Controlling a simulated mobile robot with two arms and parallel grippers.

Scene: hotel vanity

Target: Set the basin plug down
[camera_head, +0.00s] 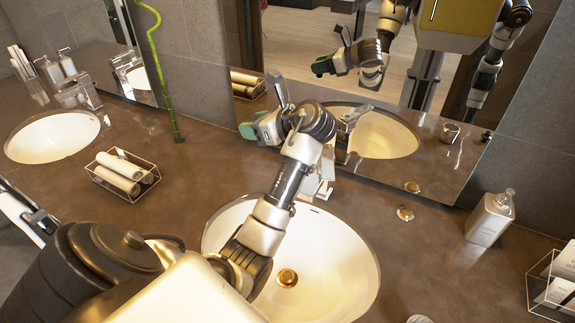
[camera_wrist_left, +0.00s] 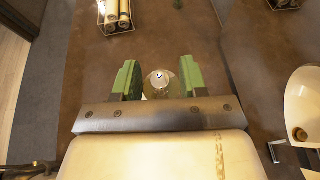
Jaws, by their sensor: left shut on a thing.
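My left gripper (camera_head: 250,129) is above the dark counter, left of the near basin's tap. In the left wrist view its green fingers (camera_wrist_left: 158,82) are closed on a small round thing with a pale, dotted top and yellowish rim, which appears to be the basin plug (camera_wrist_left: 160,77). The head view hides the held thing behind the gripper. The near white basin (camera_head: 335,250) has a gold drain (camera_head: 287,278). A small gold disc (camera_head: 405,213) lies on the counter right of this basin. My right gripper is not directly in view.
A wire tray of rolled towels (camera_head: 125,174) and a bamboo stalk (camera_head: 163,75) stand left of the gripper. A second basin (camera_head: 52,137) is farther left. A soap dispenser (camera_head: 490,217) and wire rack (camera_head: 553,285) are at the right. The mirror (camera_head: 480,165) rises close behind the tap.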

